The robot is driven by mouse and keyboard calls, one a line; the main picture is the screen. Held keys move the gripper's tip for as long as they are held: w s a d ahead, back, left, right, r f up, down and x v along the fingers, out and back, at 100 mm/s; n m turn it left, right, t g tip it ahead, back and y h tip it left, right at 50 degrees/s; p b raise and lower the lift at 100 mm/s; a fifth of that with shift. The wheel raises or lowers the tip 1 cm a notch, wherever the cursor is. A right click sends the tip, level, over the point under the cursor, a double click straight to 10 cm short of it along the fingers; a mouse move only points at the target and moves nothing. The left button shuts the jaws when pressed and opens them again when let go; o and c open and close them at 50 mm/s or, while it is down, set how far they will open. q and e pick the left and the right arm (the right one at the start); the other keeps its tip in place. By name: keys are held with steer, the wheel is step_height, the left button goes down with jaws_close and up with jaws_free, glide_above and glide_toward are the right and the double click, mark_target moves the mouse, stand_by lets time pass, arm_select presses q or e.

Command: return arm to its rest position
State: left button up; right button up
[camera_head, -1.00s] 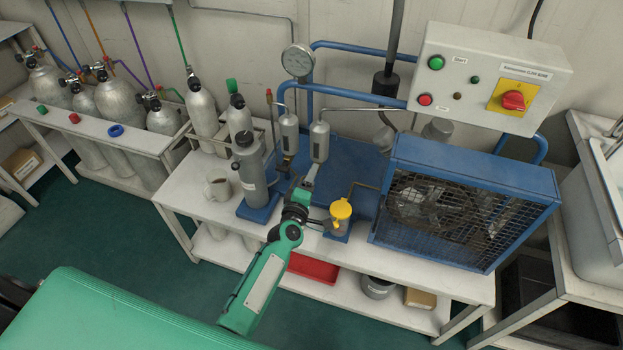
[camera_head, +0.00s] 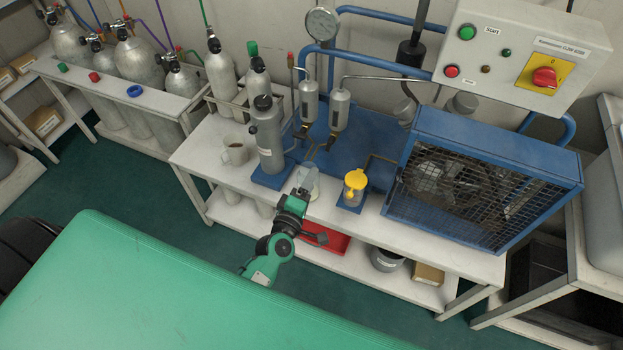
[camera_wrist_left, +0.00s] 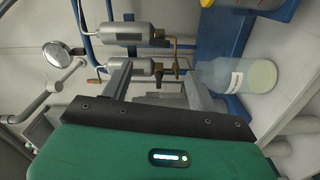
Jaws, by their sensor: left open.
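My left gripper (camera_head: 310,172), on its green and black arm, is in the middle of the head view, low over the front edge of the workbench (camera_head: 345,220). In the left wrist view its two grey fingers (camera_wrist_left: 157,80) are apart with nothing held between them. A clear bottle with a white label (camera_wrist_left: 232,78) lies just right of the fingers in that view. In the head view the gripper partly hides the bench behind it. The lower part of my left arm is hidden. My right gripper is not in view.
A grey cylinder (camera_head: 267,135) on a blue base and a mug (camera_head: 236,151) stand left of the gripper. A red tray (camera_head: 325,242) sits on the lower shelf.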

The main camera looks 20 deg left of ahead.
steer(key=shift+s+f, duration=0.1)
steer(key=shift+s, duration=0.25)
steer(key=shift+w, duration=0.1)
